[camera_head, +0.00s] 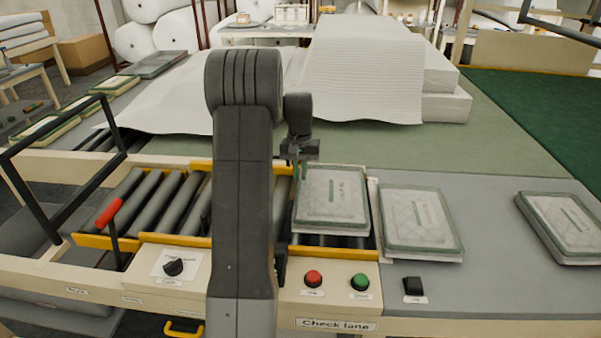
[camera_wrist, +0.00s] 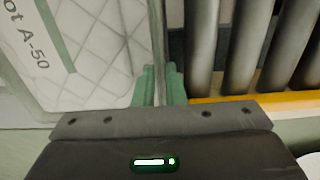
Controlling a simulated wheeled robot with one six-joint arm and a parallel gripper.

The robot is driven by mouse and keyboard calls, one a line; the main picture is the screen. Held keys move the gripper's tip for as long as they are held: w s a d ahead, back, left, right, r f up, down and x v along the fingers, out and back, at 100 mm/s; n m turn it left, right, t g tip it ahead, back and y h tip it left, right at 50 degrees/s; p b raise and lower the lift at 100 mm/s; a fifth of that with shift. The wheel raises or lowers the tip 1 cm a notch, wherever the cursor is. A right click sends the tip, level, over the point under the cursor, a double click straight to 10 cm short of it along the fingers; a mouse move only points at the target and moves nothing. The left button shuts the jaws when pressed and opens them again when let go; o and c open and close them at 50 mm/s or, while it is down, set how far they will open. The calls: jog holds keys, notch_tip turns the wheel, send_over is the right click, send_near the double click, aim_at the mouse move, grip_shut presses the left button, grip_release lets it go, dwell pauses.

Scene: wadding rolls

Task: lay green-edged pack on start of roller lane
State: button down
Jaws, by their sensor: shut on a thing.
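A clear-wrapped white pack with green edges (camera_head: 331,200) is over the right end of the roller lane (camera_head: 155,205). My gripper (camera_head: 299,172) is shut on the pack's left edge. In the wrist view, the green fingertips (camera_wrist: 157,86) pinch the rim of the pack (camera_wrist: 85,50), whose label partly reads "ot A-50". Dark rollers (camera_wrist: 240,45) show just beside it. In the head view, rollers show under the pack's front edge; I cannot tell whether it touches them. My arm hides the middle of the lane.
Two similar packs, one close (camera_head: 420,222) and one farther right (camera_head: 562,224), lie on the grey table. Red (camera_head: 313,278) and green (camera_head: 360,281) buttons sit on the front panel. A red-handled lever (camera_head: 108,213) stands at the lane's left. White wadding sheets (camera_head: 365,75) lie behind.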

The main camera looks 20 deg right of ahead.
jog(key=shift+f, duration=0.4)
jog(key=shift+f+b, duration=0.35)
jog(key=shift+f, duration=0.2)
jog(key=c, duration=1.5)
grip_release()
notch_tip(320, 180, up, 13)
jog(key=shift+r, duration=0.15)
